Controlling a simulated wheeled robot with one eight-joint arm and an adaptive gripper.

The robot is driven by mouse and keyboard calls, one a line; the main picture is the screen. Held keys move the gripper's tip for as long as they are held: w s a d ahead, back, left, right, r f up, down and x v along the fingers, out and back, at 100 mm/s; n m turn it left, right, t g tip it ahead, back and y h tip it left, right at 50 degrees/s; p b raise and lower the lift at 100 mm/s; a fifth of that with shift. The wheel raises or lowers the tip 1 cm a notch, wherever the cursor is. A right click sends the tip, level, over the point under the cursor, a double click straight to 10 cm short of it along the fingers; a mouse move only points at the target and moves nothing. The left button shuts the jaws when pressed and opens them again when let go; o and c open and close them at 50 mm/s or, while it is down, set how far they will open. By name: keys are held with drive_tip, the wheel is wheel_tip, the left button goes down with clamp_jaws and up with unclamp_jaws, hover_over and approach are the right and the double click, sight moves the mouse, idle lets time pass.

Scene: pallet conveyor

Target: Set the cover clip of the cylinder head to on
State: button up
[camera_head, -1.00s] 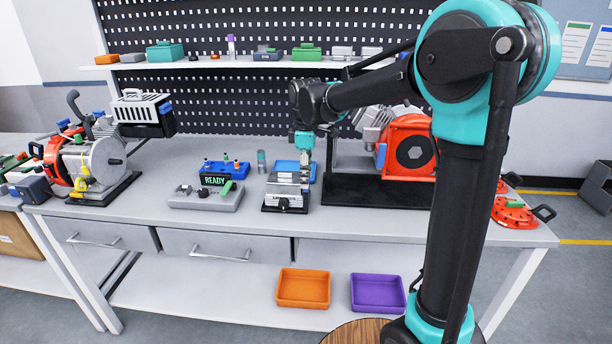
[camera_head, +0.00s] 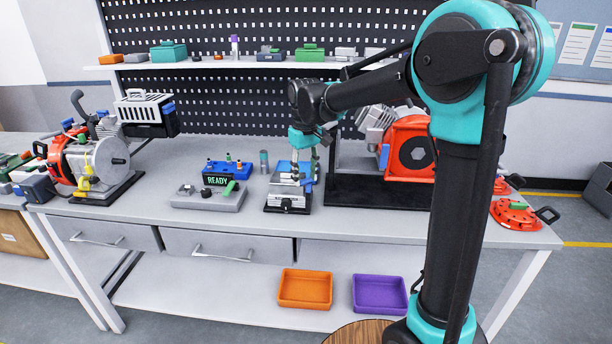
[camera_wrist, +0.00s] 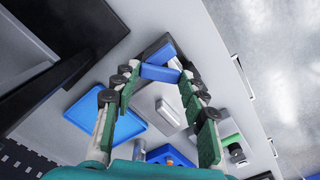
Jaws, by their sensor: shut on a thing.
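My gripper (camera_head: 300,180) is low over a small grey block (camera_head: 287,203) on a dark base at the middle of the bench. In the wrist view, the fingertips of my gripper (camera_wrist: 162,74) are at the two sides of a small blue piece (camera_wrist: 160,73), shut on it. The blue piece lies at one end of a grey body with a pale raised bar (camera_wrist: 170,112). Whether this blue piece is the cover clip, and this body the cylinder head, I cannot tell for sure. The fingers partly hide the block in the head view.
A blue tray (camera_wrist: 118,118) lies behind the block. A grey unit with a READY display (camera_head: 217,180) stands left of it. The orange engine on a black stand (camera_head: 385,193) is close on the right. Another engine (camera_head: 100,160) stands at the far left.

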drive_tip(key=m, duration=0.4)
drive_tip(key=shift+w+a+m, duration=0.15)
drive_tip(key=shift+w+m, duration=0.1)
drive_tip(key=shift+m, duration=0.05)
drive_tip(key=shift+w+m, duration=0.25)
drive_tip(key=shift+m, duration=1.35)
drive_tip(key=o, duration=1.2)
drive_tip(key=shift+c, duration=0.2)
wheel_tip(320, 180, up, 12)
